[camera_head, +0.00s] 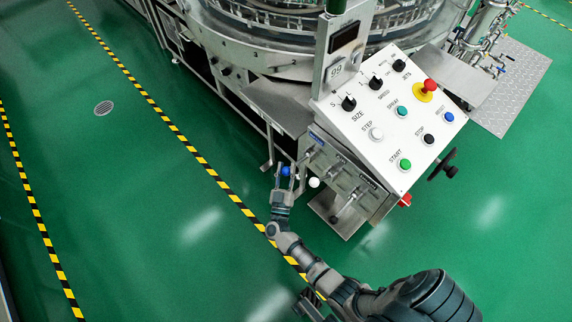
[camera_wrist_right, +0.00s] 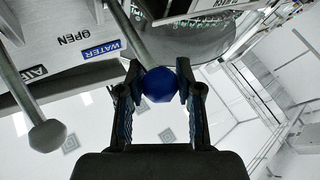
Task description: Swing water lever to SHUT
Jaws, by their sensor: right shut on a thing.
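The water lever's blue knob (camera_head: 286,171) stands out at the left side of the control stand. In the right wrist view the blue knob (camera_wrist_right: 159,84) sits on the end of a grey rod, between the fingertips. My right gripper (camera_head: 285,177) is shut on it, with a finger pressed on each side. A blue WATER label (camera_wrist_right: 101,50) shows on the plate, with the word OPEN (camera_wrist_right: 73,39) beside it. No SHUT mark is readable. A small dark part of mine shows at the bottom edge of the head view; whether it is my left gripper is unclear.
The air lever's pale knob (camera_wrist_right: 47,135) hangs close to my right gripper; a white knob (camera_head: 314,182) shows beside it in the head view. A black-tipped lever (camera_head: 334,219) is lower down. The sloping button panel (camera_head: 385,120) stands above. Green floor lies clear on the left.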

